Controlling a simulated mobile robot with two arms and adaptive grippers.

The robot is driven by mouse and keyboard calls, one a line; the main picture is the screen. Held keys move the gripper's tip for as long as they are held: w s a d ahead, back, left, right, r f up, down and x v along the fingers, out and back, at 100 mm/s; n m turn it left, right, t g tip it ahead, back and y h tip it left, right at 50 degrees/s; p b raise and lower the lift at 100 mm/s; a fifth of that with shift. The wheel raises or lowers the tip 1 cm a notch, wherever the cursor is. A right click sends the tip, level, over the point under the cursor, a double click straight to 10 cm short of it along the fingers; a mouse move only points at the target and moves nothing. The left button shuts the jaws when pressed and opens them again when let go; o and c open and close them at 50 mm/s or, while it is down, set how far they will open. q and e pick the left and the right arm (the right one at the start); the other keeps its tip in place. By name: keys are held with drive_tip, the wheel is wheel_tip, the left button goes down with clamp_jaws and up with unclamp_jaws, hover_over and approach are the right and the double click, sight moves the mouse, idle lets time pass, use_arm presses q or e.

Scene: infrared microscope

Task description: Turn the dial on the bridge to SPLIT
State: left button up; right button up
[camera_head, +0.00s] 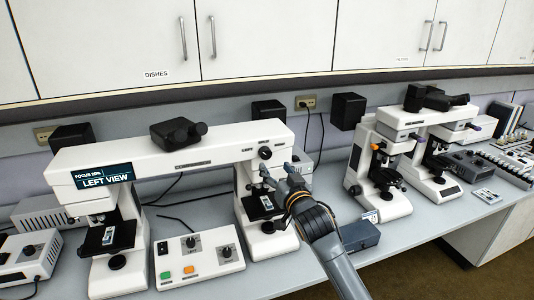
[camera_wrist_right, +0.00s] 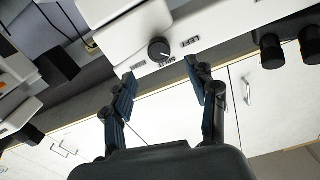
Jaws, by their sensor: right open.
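The white bridge (camera_head: 215,150) spans two microscope stands in the head view. Its black dial (camera_head: 265,153) sits on the front face near the right end. A screen (camera_head: 103,176) on the bridge's left end reads LEFT VIEW. My right gripper (camera_head: 278,172) is just below and in front of the dial. In the wrist view its open fingers (camera_wrist_right: 161,76) are spread to either side, short of the dial, with nothing between them. My left gripper is out of view.
A control box (camera_head: 200,262) with knobs and coloured buttons stands on the bench between the stands. Black eyepieces (camera_head: 178,133) sit on top of the bridge. Another twin microscope (camera_head: 400,150) stands to the right. A dark grey box (camera_head: 360,235) lies beside my right arm.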

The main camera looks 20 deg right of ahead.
sight(267, 156)
drive_tip(key=w+p, duration=0.1)
drive_tip(key=w, duration=0.5)
drive_tip(key=shift+w, duration=0.4)
drive_tip(key=shift+w+a+p, duration=0.1)
drive_tip(key=shift+w+p, duration=0.25)
drive_tip(key=shift+w, duration=0.25)
drive_tip(key=c, duration=1.1)
drive_tip(key=shift+c, duration=0.2)
